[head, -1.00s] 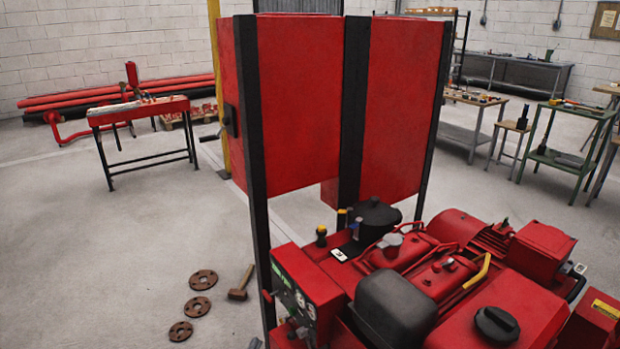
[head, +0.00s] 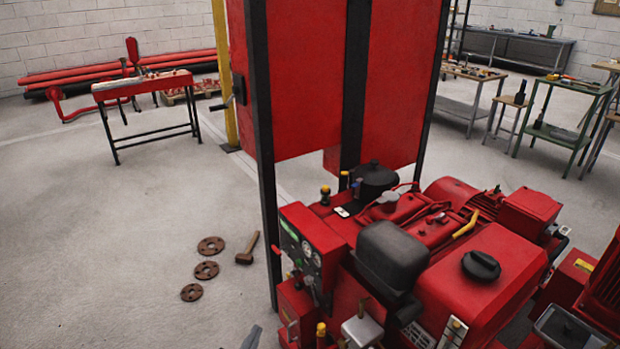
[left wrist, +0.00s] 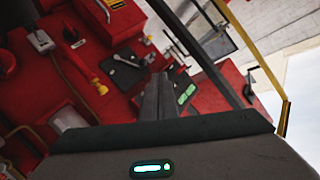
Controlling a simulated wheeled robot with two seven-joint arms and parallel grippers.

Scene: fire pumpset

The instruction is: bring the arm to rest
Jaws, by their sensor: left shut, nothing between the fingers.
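My left gripper (head: 252,337) shows only as a grey tip at the bottom edge of the head view, left of the red pump engine (head: 505,265). In the left wrist view its fingers (left wrist: 158,97) are together, with nothing between them. Beyond them are the red machine and its panel with a green label. The rest of my left arm is out of the head view. My right gripper is not in view.
The pumpset's control panel (head: 302,250) and a black post (head: 265,170) stand right of the gripper. Several rusty discs and a hammer (head: 248,249) lie on the floor to the left. A red-topped workbench (head: 143,87) stands farther back. Open floor lies between.

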